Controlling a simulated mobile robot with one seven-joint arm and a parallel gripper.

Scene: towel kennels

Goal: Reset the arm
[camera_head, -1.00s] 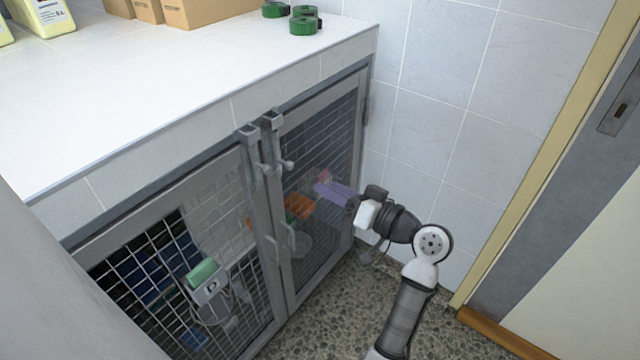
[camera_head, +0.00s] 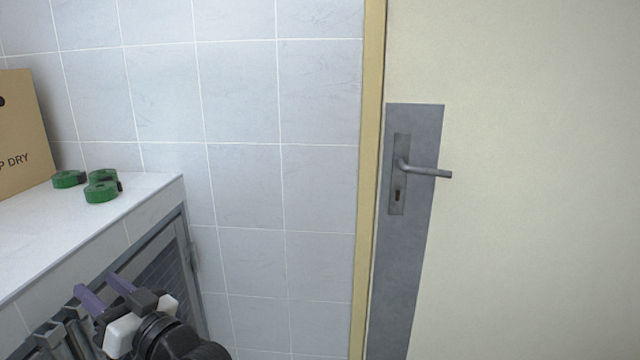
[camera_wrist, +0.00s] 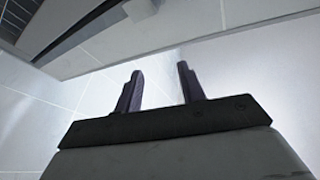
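My gripper (camera_head: 105,291) shows at the lower left of the head view, in front of the kennel front below the white counter. Its two purple fingers stand apart with nothing between them. In the wrist view the gripper (camera_wrist: 160,88) is also open and empty, with pale tiles behind the fingers. The rest of my arm is mostly below the frame edge.
The tiled counter (camera_head: 120,212) holds several green rolls (camera_head: 102,190) and a cardboard box (camera_head: 22,135). A mesh kennel door (camera_head: 165,285) is below it. A tiled wall (camera_head: 245,190) and a cream door with a metal handle (camera_head: 425,172) stand to the right.

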